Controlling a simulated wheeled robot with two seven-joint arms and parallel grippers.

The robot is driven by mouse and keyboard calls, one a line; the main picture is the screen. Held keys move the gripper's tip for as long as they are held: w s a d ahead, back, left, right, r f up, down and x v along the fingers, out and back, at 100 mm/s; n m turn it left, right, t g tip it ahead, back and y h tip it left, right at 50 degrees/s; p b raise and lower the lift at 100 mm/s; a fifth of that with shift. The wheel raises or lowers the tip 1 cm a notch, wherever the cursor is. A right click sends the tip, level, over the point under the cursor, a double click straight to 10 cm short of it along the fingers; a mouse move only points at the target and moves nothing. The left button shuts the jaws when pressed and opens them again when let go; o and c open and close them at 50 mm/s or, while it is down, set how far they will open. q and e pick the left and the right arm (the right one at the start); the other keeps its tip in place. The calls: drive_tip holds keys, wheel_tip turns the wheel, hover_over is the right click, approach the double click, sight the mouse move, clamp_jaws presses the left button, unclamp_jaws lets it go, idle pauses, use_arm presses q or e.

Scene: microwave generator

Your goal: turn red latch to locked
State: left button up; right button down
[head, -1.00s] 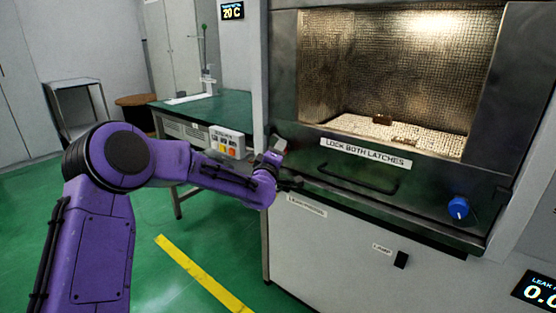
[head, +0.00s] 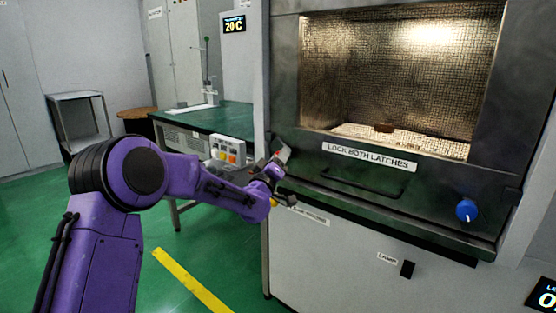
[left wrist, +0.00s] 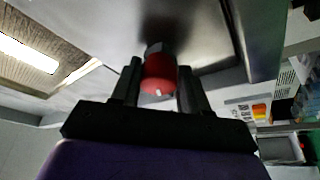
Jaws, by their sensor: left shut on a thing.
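The red latch (left wrist: 160,72) is a round red knob on the dark metal front, with a small white mark near its lower edge in the left wrist view. My left gripper (left wrist: 158,84) has one finger on each side of it and is shut on it. In the head view my left gripper (head: 279,168) is at the left end of the microwave's front panel (head: 330,188), and the wrist mostly hides the latch. My right gripper is not in view.
A blue latch knob (head: 466,210) is at the panel's right end. A handle bar (head: 360,187) lies between, below the "LOCK BOTH LATCHES" label (head: 369,157). A green-topped bench (head: 200,120) with a button box (head: 228,149) stands left of the microwave.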

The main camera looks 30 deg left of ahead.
use_arm(q)
drive_tip(key=shift+w+d+r, duration=0.1)
drive_tip(key=shift+d+r, duration=0.05)
drive_tip(key=shift+r, duration=0.1)
drive_tip(key=o, duration=0.9)
drive_tip(key=shift+o, duration=0.4)
drive_tip(key=shift+d, duration=0.15)
drive_tip(key=shift+w, duration=0.1)
drive_tip(key=shift+a+f, duration=0.2)
drive_tip(key=shift+f, duration=0.05)
drive_tip(key=v, duration=1)
drive_tip(key=shift+s, duration=0.25)
